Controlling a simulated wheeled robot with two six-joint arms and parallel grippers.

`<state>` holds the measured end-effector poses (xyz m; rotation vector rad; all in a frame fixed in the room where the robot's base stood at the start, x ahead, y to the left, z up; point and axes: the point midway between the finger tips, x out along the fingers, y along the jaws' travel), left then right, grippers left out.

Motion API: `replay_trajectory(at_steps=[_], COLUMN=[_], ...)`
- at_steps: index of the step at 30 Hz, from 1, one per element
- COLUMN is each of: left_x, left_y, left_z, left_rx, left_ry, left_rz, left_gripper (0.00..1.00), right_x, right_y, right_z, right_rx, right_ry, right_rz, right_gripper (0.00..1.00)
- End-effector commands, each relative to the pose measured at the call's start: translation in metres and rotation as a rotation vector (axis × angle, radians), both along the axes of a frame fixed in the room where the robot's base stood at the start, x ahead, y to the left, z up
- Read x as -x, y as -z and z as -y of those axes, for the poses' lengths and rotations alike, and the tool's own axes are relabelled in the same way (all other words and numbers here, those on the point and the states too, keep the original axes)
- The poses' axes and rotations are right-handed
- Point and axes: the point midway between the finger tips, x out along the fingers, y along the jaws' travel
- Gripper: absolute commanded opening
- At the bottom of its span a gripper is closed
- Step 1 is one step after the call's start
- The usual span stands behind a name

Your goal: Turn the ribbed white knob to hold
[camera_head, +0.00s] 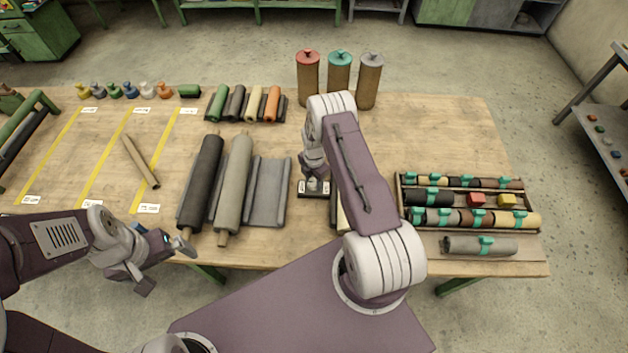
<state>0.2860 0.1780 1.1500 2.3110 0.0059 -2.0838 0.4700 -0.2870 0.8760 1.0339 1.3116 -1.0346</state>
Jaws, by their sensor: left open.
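A small dark box (313,196) with white label plates stands on the table near its middle. A small pale part shows on top of it, probably the ribbed white knob (314,186), but it is mostly hidden and its ribs and pointer are too small to read. My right gripper (316,177) points down right over the box, at the knob. Its fingers are too small and covered to show whether they close on the knob. My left gripper (166,267) is open and empty, off the table's front edge at the left.
Dark and grey rolls (202,180) and a grey sheet in a cradle (268,190) lie left of the box. A rack of strapped rolls (468,205) stands at the right. Tall canisters (339,75) stand behind. Yellow-taped lanes (105,155) at the left hold a thin tube.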

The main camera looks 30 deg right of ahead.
Motion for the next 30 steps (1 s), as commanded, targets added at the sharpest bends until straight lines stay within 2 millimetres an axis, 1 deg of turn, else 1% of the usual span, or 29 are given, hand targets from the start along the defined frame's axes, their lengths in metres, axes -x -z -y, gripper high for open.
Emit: replay_trajectory(at_steps=[1,3,10,14,20,30], left_x=[0.0,0.0,0.0,0.0,0.0,0.0], left_y=[0.0,0.0,0.003,0.009,0.023,0.047], left_z=[0.0,0.0,0.0,0.0,0.0,0.0], left_rx=[0.0,0.0,0.0,0.0,0.0,0.0], left_ry=[0.0,0.0,0.0,0.0,0.0,0.0], left_rz=[0.0,0.0,0.0,0.0,0.0,0.0], left_gripper=[1.0,1.0,1.0,1.0,1.0,1.0], right_x=[0.0,0.0,0.0,-0.001,-0.001,-0.001], right_y=[0.0,0.0,0.001,0.002,0.003,0.003], right_z=[0.0,0.0,0.0,0.0,0.0,0.0], right_rx=[0.0,0.0,0.001,0.001,0.001,0.001], right_ry=[0.0,0.0,0.022,0.074,0.219,0.541], right_rz=[0.0,0.001,0.001,0.002,0.002,0.003], right_gripper=[0.17,0.02,0.03,0.03,0.03,0.03])
